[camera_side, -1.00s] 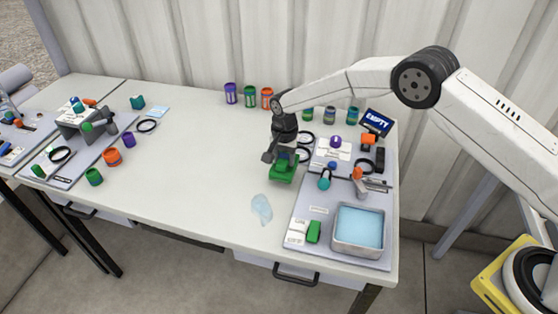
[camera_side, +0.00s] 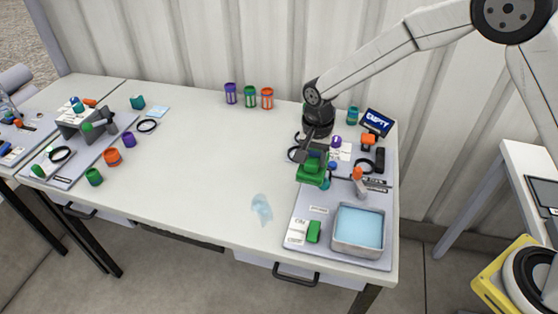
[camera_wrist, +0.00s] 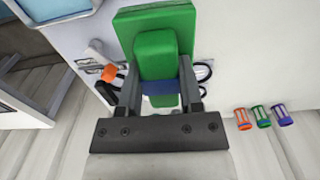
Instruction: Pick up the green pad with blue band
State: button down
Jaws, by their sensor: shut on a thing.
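The green pad with blue band (camera_side: 311,174) is held in my gripper (camera_side: 316,152) above the grey board at the right of the table. In the wrist view the green pad (camera_wrist: 154,20) has a wide flat base and a raised green grip. Its blue band (camera_wrist: 160,88) crosses the grip between the fingers of my gripper (camera_wrist: 158,76), which are shut on it from both sides. The pad looks clear of the board, though its exact height is hard to judge from the side.
The grey board (camera_side: 297,213) carries a tray of blue liquid (camera_side: 335,246), a smaller green block (camera_side: 313,232) and an orange-topped fitting (camera_side: 359,183). An "EMPTY" sign (camera_side: 377,122) stands behind. Several coloured cups (camera_side: 249,96) line the back. The table's middle is clear around a pale-blue puddle (camera_side: 262,208).

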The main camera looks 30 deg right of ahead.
aim_at(322, 171)
jog(key=shift+s+d+r, duration=0.15)
jog(key=shift+s+r, duration=0.2)
jog(key=shift+s, duration=0.4)
jog(key=shift+s+d+r, duration=0.15)
jog(key=shift+s+r, duration=0.15)
jog(key=shift+s, duration=0.45)
jog(key=c, duration=0.8)
grip_release()
grip_shut()
jog(key=w+a+f, duration=0.5)
jog(key=a, duration=0.4)
jog(key=shift+a, duration=0.4)
